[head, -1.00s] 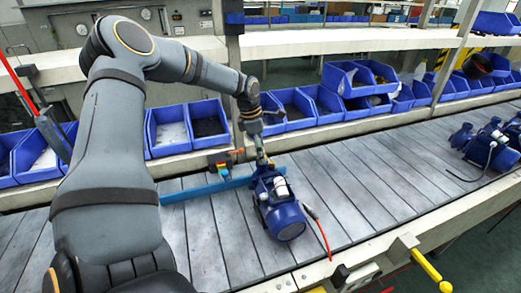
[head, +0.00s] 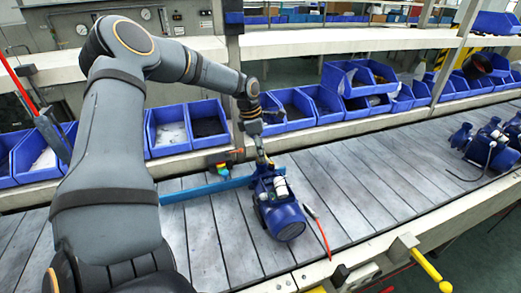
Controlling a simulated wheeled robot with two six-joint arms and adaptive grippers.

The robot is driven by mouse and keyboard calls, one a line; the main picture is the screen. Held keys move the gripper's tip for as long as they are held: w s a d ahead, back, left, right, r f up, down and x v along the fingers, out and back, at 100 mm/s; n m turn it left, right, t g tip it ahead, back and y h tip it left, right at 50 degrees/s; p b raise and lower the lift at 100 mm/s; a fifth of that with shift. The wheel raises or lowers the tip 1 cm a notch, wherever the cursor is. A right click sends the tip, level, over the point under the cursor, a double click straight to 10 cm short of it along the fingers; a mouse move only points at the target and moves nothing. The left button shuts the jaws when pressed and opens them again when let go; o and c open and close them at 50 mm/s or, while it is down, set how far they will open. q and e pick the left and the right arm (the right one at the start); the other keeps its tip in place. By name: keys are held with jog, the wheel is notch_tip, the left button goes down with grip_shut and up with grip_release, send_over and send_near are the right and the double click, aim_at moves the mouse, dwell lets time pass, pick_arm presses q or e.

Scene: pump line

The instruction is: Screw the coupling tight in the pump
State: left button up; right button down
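A blue pump (head: 278,212) with a white part on top sits on the grey slatted line in the middle of the head view. My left arm reaches in from the left, and its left gripper (head: 262,152) points down at the pump's far end. The fingertips are at or very near the pump's top fitting. The coupling is too small to make out there, and I cannot tell whether the fingers are closed on it. My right gripper is not in view.
A blue bar (head: 207,189) lies across the line left of the pump. More blue pumps (head: 490,142) stand far right. Blue bins (head: 207,124) line the shelf behind.

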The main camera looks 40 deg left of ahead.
pick_arm(q)
jog(key=shift+r+n+p, duration=0.15)
jog(key=shift+n+p, duration=0.4)
jog(key=shift+n, duration=1.15)
jog(key=shift+d+n+t+y+p, duration=0.1)
jog(key=shift+n+t+y+p, duration=0.25)
jog(key=shift+n, duration=0.55)
jog(key=shift+r+n+p, duration=0.1)
jog(key=shift+n+p, duration=0.4)
jog(key=shift+p, duration=0.15)
jog(key=shift+n+p, duration=0.3)
jog(key=shift+f, duration=0.25)
jog(key=shift+b, duration=0.35)
